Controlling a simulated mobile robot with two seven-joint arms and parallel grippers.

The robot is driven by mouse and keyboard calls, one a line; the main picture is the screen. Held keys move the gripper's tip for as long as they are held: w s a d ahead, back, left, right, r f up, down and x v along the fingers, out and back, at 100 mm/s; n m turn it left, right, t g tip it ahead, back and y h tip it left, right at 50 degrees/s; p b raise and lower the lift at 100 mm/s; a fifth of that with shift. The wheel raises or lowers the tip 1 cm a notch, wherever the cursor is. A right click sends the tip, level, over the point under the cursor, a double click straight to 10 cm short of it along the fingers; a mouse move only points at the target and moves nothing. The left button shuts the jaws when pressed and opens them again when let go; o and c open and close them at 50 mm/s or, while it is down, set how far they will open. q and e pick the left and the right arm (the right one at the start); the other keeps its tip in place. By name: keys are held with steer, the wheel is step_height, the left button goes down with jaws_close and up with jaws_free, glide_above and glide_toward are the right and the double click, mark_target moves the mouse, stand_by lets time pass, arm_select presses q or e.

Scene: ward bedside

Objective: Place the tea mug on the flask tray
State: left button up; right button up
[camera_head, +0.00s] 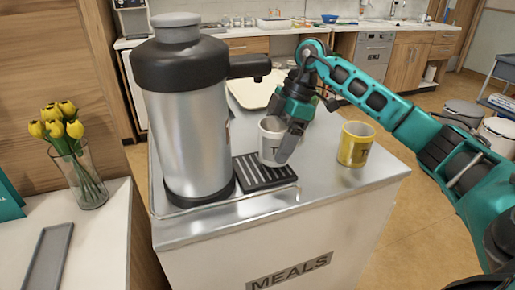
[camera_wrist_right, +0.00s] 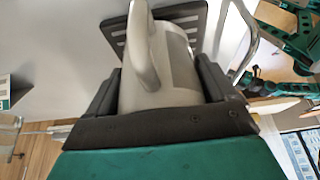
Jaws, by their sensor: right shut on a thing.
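A white mug (camera_head: 268,142) with a dark letter on its side is held upright by my right gripper (camera_head: 283,142). In the right wrist view the fingers close on both sides of the mug (camera_wrist_right: 172,75), and its handle faces the camera. The flask tray (camera_head: 268,180), black and slatted, lies in front of the flask's spout. It also shows behind the mug in the right wrist view (camera_wrist_right: 118,25). The mug is at the tray's back edge; I cannot tell whether it touches. Teal and dark parts of my other arm seem to show small at the wrist view's right; its jaws are unclear.
A tall steel flask (camera_head: 195,125) with a black top stands left of the slatted tray. A yellow mug (camera_head: 356,146) with dark lettering stands to the right. A pale tray (camera_head: 254,93) lies behind. The metal cart top (camera_head: 330,188) is clear at the front right.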

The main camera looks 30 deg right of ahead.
mark_target(261, 141)
steer(key=a, duration=0.3)
steer(key=w+a, duration=0.1)
steer(key=shift+a+f, duration=0.15)
steer(key=shift+f, duration=0.4)
steer(key=shift+f, duration=0.2)
steer(key=o, duration=1)
steer(key=shift+o, duration=0.2)
steer(key=shift+r, duration=0.1)
steer(key=v, duration=0.6)
steer(key=shift+p, duration=0.4)
steer(key=s+d, duration=0.3)
steer(key=d, duration=0.8)
steer(key=shift+d+f, duration=0.3)
steer(key=shift+f, duration=0.05)
